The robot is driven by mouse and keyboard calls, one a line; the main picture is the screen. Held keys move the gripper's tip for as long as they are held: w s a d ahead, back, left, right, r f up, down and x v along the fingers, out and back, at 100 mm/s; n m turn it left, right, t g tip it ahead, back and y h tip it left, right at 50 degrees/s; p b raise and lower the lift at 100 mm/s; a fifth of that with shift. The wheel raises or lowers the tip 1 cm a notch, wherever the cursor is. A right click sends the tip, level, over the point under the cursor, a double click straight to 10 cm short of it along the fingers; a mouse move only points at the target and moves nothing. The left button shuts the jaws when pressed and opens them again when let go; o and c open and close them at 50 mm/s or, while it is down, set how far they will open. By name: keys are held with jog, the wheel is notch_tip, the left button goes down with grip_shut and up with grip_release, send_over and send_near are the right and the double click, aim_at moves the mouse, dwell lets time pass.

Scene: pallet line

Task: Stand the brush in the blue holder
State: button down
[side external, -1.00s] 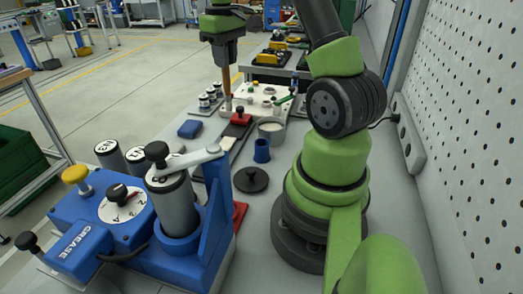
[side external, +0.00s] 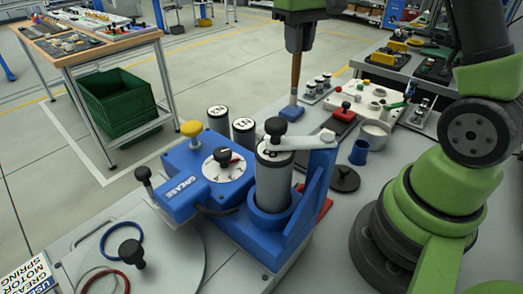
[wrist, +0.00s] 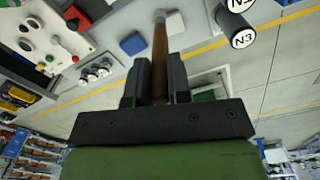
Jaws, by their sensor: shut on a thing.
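My gripper (side external: 297,50) is shut on the brown handle of the brush (side external: 296,72) and holds it hanging roughly upright. In the side view its lower end shows just in front of or above a flat blue block (side external: 291,112); I cannot tell the gap. In the wrist view the brush (wrist: 160,45) runs up between the two dark fingers (wrist: 157,75), with a pale band near its far end. The blue holder (side external: 359,152), a small round cup, stands on the bench to the right of the brush and nearer the camera. It appears empty.
A blue grease machine (side external: 240,185) with a tall cylinder stands in front. A black lidded disc (side external: 343,179), a grey pot (side external: 373,134) and a red-handled plate (side external: 338,120) are near the holder. Canisters (side external: 217,118) stand left.

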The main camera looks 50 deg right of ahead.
jog(key=a+r, duration=0.2)
jog(key=a, duration=0.9)
jog(key=s+d+f+m, duration=0.2)
jog(key=s+d+m, duration=0.3)
jog(key=s+d, duration=0.35)
jog(key=s+d+f+m, duration=0.3)
jog(key=s+d+m, duration=0.3)
jog(key=d, duration=0.4)
notch_tip(320, 180, down, 9)
jog(key=shift+s+f+n, duration=0.15)
jog(key=shift+s+n, duration=0.25)
jog(key=shift+s, duration=0.05)
jog(key=shift+f, duration=0.15)
jog(key=c, duration=1.1)
grip_release()
jog(key=shift+d, duration=0.1)
jog(key=shift+o, duration=0.2)
